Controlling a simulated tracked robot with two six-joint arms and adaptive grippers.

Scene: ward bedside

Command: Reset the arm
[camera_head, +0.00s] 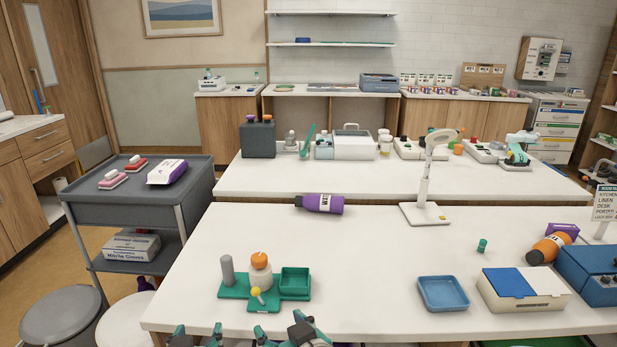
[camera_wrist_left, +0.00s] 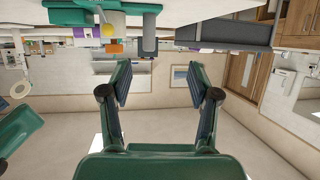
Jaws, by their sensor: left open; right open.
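My left gripper (camera_head: 198,337) shows only its tips at the bottom edge of the head view, in front of the table's near edge. In the left wrist view my left gripper (camera_wrist_left: 160,80) has its fingers wide apart, with nothing between them. My right gripper (camera_head: 284,333) is also at the bottom edge, to the right of the left one, open and with no object visible in it. Most of both arms is out of the head view.
The green holder (camera_head: 234,292) with an orange-capped bottle (camera_head: 261,278) stands on the near table (camera_head: 370,260), just beyond my grippers. A blue tray (camera_head: 443,293) and white-and-blue box (camera_head: 523,290) are right. A purple bottle (camera_head: 320,203) lies farther back. The table's middle is clear.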

